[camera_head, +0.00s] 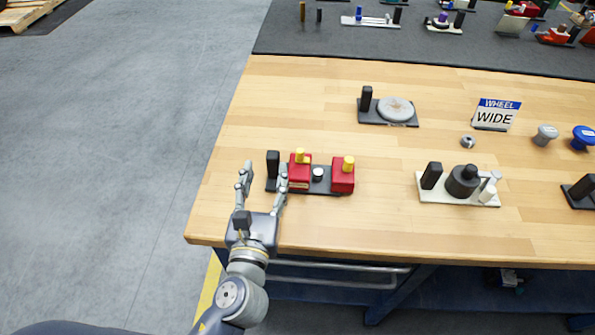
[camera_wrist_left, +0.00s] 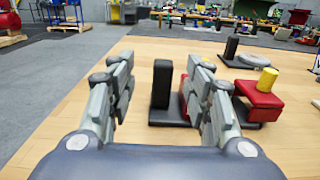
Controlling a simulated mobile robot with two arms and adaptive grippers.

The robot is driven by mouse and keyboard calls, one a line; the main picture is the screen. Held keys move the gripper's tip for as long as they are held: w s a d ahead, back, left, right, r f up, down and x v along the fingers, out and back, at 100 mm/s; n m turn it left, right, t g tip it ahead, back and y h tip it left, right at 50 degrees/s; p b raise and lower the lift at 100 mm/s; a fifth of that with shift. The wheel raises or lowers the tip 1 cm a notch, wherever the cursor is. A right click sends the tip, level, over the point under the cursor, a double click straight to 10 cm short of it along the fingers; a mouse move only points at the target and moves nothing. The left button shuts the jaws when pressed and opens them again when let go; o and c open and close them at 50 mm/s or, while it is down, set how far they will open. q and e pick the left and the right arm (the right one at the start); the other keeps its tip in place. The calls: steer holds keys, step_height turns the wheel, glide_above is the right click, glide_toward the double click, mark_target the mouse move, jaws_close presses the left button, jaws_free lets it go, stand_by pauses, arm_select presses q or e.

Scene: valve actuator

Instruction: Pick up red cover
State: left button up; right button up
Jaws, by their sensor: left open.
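Two red covers with yellow knobs sit on a dark base plate (camera_head: 318,187) near the left end of the wooden table. The left red cover (camera_head: 299,176) is beside a black upright post (camera_head: 273,164); the right red cover (camera_head: 343,179) is at the plate's other end. My left gripper (camera_head: 263,172) is open and empty, its fingers on either side of the post's near side, with the right finger close to the left cover. In the left wrist view the post (camera_wrist_left: 162,84) shows between the fingers, and the right finger hides most of the left cover. The right red cover (camera_wrist_left: 260,98) shows beyond. My right gripper is not in view.
A white plate with a black round part (camera_head: 463,182) stands to the right. A grey disc on a plate (camera_head: 395,108) and a WHEEL WIDE sign (camera_head: 495,115) stand farther back. The table's front and left edges are close to my left gripper.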

mark_target(271, 159)
arm_select(q)
steer(key=w, duration=0.7)
steer(key=shift+w+d+f, duration=0.15)
steer(key=shift+d+f, duration=0.1)
steer(key=shift+r, duration=0.1)
jaws_close()
